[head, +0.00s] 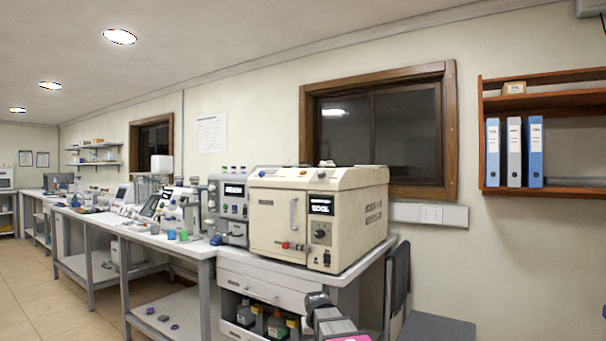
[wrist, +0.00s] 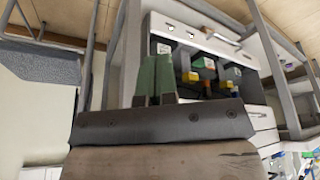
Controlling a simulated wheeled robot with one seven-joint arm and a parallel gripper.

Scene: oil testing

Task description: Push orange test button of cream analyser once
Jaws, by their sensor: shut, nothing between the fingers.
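The cream analyser (head: 275,214) is a large boxy machine on the white bench along the wall. A small dark display (head: 321,206) and a round black knob (head: 320,234) are on its front right. The analyser's front is not recognisable in the wrist view.
A grey instrument (head: 228,208) stands left of the analyser. Under the bench are drawers (head: 252,288) and an open shelf with several bottles (head: 277,325). Part of my arm is low in front of the bench. The tiled floor (head: 30,300) at left is clear.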

